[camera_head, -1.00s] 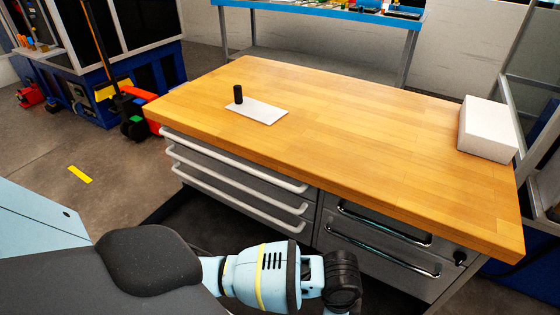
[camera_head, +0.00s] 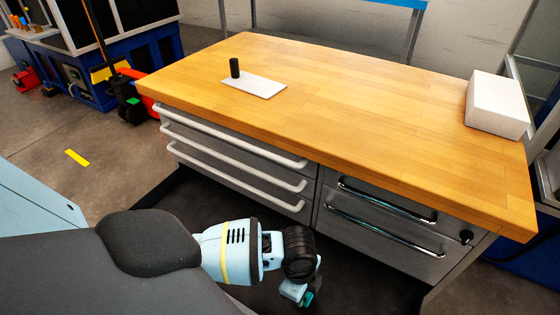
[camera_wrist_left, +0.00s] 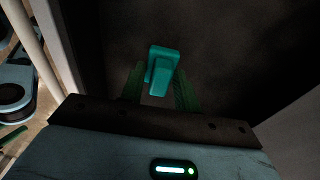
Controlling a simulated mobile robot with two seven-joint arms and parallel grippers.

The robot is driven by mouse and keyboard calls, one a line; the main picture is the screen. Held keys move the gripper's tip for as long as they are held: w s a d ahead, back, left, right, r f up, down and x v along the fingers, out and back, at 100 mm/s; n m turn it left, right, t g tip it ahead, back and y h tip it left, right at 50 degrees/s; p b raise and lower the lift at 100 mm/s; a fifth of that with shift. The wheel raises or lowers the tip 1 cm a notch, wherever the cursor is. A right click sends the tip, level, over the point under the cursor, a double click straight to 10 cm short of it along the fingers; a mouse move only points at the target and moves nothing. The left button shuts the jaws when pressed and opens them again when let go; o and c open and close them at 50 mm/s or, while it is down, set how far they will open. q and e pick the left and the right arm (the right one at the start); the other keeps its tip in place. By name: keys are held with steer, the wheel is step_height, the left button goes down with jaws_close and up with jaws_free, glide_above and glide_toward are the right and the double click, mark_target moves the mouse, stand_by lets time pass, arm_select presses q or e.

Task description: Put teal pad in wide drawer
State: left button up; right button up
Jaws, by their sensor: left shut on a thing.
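The teal pad (camera_wrist_left: 162,68) is a small block held between the green fingers of my left gripper (camera_wrist_left: 160,88) in the left wrist view. In the head view my left gripper (camera_head: 298,293) hangs low in front of the workbench, with a little teal (camera_head: 308,299) showing at its tip. The bench has a left column of wider drawers with white handles, including the top drawer (camera_head: 225,133), and a right column with chrome handles (camera_head: 390,203). All these drawers look closed. My right gripper is not in view.
The wooden benchtop (camera_head: 350,105) is mostly clear. A white plate (camera_head: 262,88) with a black cylinder (camera_head: 235,68) stands at its left, and a white block (camera_head: 497,104) at its right. A lock (camera_head: 466,237) sits beside the right drawers. Floor is open at left.

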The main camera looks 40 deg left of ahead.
arm_select(q)
steer(key=a, duration=0.2)
steer(key=s+a, duration=0.1)
steer(key=a, duration=0.3)
steer(key=shift+s+a+f+b, duration=0.15)
steer(key=shift+s+f+b, duration=0.05)
steer(key=shift+f+b, duration=0.85)
steer(key=shift+f, duration=1.05)
steer(key=o, duration=1)
steer(key=shift+f, duration=0.1)
steer(key=shift+o, duration=0.2)
